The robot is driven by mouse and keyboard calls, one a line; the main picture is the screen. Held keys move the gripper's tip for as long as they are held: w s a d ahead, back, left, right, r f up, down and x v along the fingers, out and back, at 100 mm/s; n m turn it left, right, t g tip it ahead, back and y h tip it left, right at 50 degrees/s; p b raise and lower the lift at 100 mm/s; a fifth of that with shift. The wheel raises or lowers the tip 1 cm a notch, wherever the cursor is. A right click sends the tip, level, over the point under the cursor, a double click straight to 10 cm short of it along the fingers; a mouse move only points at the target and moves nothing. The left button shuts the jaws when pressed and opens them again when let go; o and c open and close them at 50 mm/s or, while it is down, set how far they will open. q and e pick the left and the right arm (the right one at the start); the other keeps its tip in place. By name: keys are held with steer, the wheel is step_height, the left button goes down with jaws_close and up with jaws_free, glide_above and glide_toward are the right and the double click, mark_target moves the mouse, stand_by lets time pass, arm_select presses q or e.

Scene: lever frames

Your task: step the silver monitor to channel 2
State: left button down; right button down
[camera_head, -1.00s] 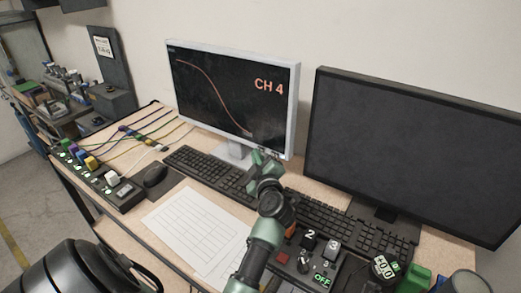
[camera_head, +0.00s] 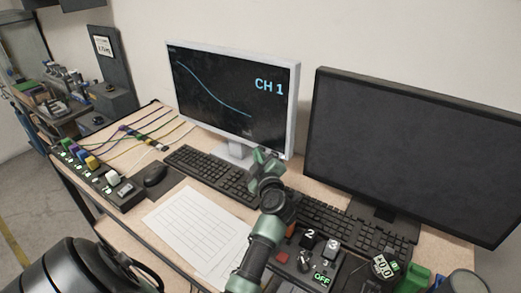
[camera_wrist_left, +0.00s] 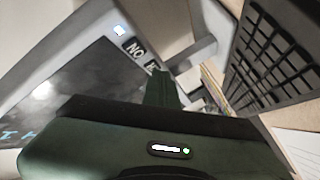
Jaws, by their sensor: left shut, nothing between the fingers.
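The silver monitor (camera_head: 232,100) stands at the back of the desk. Its dark screen shows "CH 1" in light blue and a falling blue curve. My left gripper (camera_head: 261,157) is shut and empty, close to the lower right edge of this monitor. In the left wrist view the shut fingers (camera_wrist_left: 162,88) point towards the bezel (camera_wrist_left: 98,24) near small dark labelled buttons (camera_wrist_left: 134,48). A small light (camera_wrist_left: 119,30) glows beside them. I cannot tell whether the fingertips touch a button. My right gripper is not in view.
A larger black monitor (camera_head: 410,150) with a dark screen stands to the right. Keyboards (camera_head: 210,172), a mouse (camera_head: 155,175), paper sheets (camera_head: 195,228) and a switch box (camera_head: 300,262) lie in front. A strip with coloured plugs (camera_head: 105,180) is at left.

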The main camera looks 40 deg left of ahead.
arm_select(q)
steer(key=shift+s+d+p, duration=0.1)
steer(key=shift+s+p, duration=0.65)
steer(key=shift+s, duration=0.05)
steer(key=s+p, duration=0.2)
steer(key=s, duration=0.1)
steer(key=s+p, duration=0.1)
steer(key=s, duration=0.1)
steer(key=shift+d, duration=0.3)
stand_by(0.6)
